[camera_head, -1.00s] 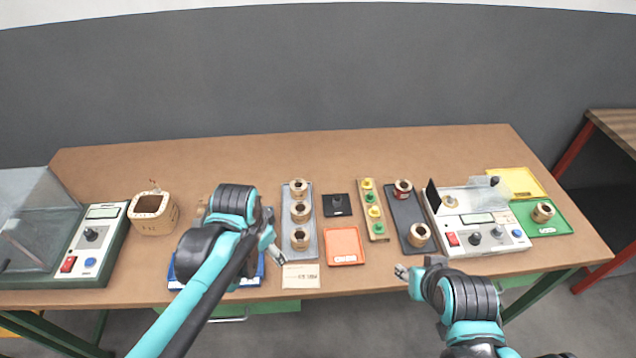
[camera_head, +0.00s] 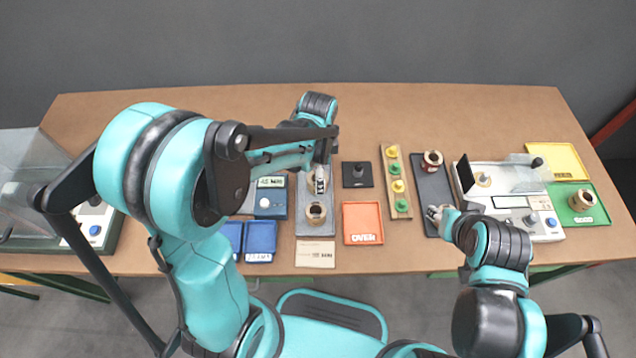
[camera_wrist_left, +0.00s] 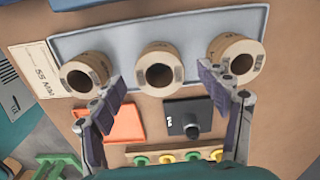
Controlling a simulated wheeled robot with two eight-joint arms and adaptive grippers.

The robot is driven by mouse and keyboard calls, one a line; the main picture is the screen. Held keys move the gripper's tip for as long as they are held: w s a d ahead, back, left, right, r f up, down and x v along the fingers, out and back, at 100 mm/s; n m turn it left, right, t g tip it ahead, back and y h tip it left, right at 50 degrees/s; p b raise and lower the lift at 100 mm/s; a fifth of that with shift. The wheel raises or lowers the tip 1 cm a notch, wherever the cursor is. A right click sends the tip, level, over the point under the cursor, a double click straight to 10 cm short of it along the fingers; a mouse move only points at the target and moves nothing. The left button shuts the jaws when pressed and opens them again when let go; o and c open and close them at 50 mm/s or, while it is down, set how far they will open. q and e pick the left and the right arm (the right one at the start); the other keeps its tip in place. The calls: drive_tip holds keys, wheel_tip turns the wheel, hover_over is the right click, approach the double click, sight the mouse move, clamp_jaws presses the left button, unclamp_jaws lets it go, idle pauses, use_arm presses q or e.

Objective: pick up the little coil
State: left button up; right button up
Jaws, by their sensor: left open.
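Three similar tan coils stand in a row on a grey tray (camera_head: 315,230). In the left wrist view they are the left coil (camera_wrist_left: 84,74), the middle coil (camera_wrist_left: 159,66) and the right coil (camera_wrist_left: 234,60); none is clearly smaller. In the head view the nearest coil (camera_head: 316,213) shows, and my left arm hides much of the others. My left gripper (camera_wrist_left: 162,84) is open and empty above the tray, its fingers on either side of the middle coil in the picture. My right gripper (camera_head: 435,212) is over the dark tray; its jaws are too small to judge.
A black plate (camera_head: 357,175), an orange tray (camera_head: 362,222) and a strip of yellow and green pegs (camera_head: 402,205) lie right of the grey tray. A dark tray (camera_head: 431,185) holds a reddish coil (camera_head: 432,159). A tester (camera_head: 530,224) stands further right. The table's back is clear.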

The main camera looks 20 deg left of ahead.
use_arm(q)
wheel_tip(320, 180, down, 3)
drive_tip(key=shift+r+b, duration=0.2)
drive_tip(key=shift+b, duration=0.15)
use_arm(e)
drive_tip(key=shift+f, duration=0.65)
use_arm(q)
drive_tip(key=c, duration=1.4)
drive_tip(key=shift+o, duration=0.2)
drive_tip(key=shift+r, duration=0.1)
